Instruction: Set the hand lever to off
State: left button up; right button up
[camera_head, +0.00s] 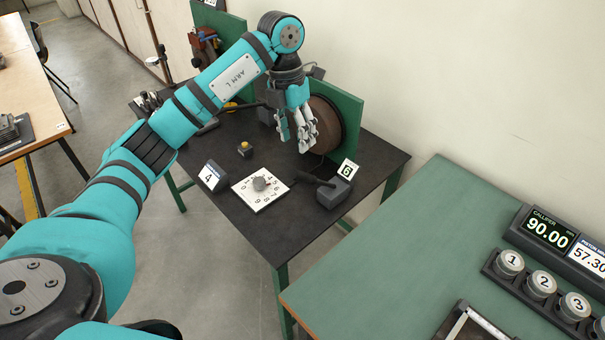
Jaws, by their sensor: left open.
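What looks like the hand lever (333,193) is a dark grey block with a dark bar reaching to its left. It sits near the right front edge of the black table, beside a white card marked 6 (347,169). Any on or off marking is too small to read. My left gripper (303,147) is open and empty, pointing down above the table behind the lever, apart from it. It is in front of a brown round drum (325,126). My right gripper is not in view.
On the black table (278,232) are a numbered white dial plate (247,192), a card marked 4 (212,176) and a yellow button (244,149). A green upright panel (349,112) stands at the back. A green table (377,275) with gauges is at the right.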

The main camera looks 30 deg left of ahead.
aim_at(302, 176)
pick_arm(q)
jog(key=f, duration=0.4)
jog(key=shift+w+d+p, duration=0.1)
jog(key=shift+d+p, duration=0.15)
jog(key=shift+p, duration=0.15)
jog(key=f, duration=0.2)
jog(key=f+p, duration=0.1)
jog(key=f, duration=0.2)
jog(key=d+f, duration=0.1)
jog(key=f, duration=0.1)
jog(key=shift+f+p, duration=0.15)
jog(key=shift+p, duration=0.25)
jog(key=shift+f, duration=0.5)
grip_shut()
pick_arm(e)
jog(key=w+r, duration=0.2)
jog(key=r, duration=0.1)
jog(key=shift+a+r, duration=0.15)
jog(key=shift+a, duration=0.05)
